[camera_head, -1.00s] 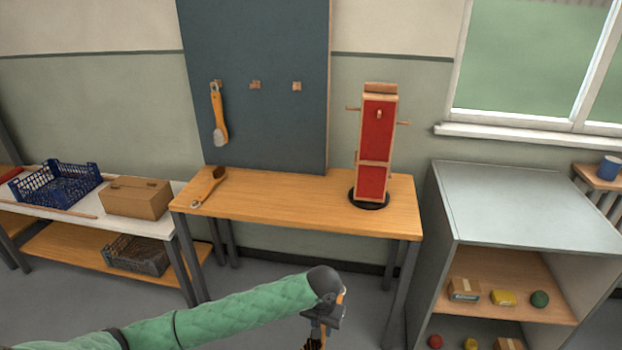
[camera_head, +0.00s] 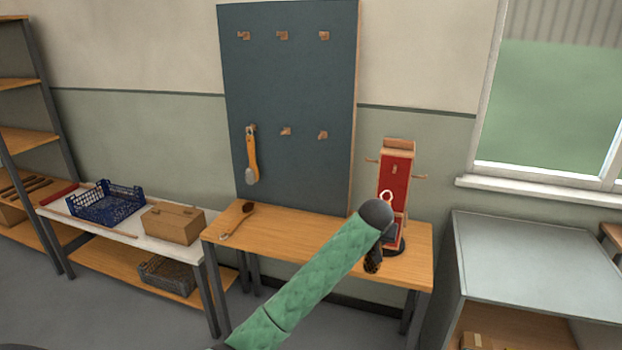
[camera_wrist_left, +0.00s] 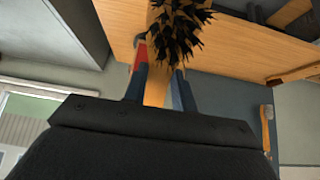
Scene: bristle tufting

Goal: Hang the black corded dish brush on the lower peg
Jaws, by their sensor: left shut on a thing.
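The held brush has black bristles (camera_head: 373,261) below my arm's end in the head view. In the left wrist view its bristle head (camera_wrist_left: 180,30) is large and its orange handle (camera_wrist_left: 154,88) lies between the fingers. My left gripper (camera_wrist_left: 160,82) is shut on that handle; in the head view my arm's end mostly hides it. A pale loop (camera_head: 386,195) shows just above the arm's end, in front of the red stand (camera_head: 394,173). The stand has side pegs, the right one (camera_head: 419,177) clear, and a front peg (camera_head: 395,169). Its lower part is partly hidden.
A dark pegboard (camera_head: 290,90) carries two rows of pegs. An orange brush (camera_head: 252,160) hangs at its lower left. Another brush (camera_head: 237,222) lies on the wooden table (camera_head: 285,235). A box (camera_head: 173,223) and blue crate (camera_head: 108,203) stand left; a grey cabinet (camera_head: 535,245) stands right.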

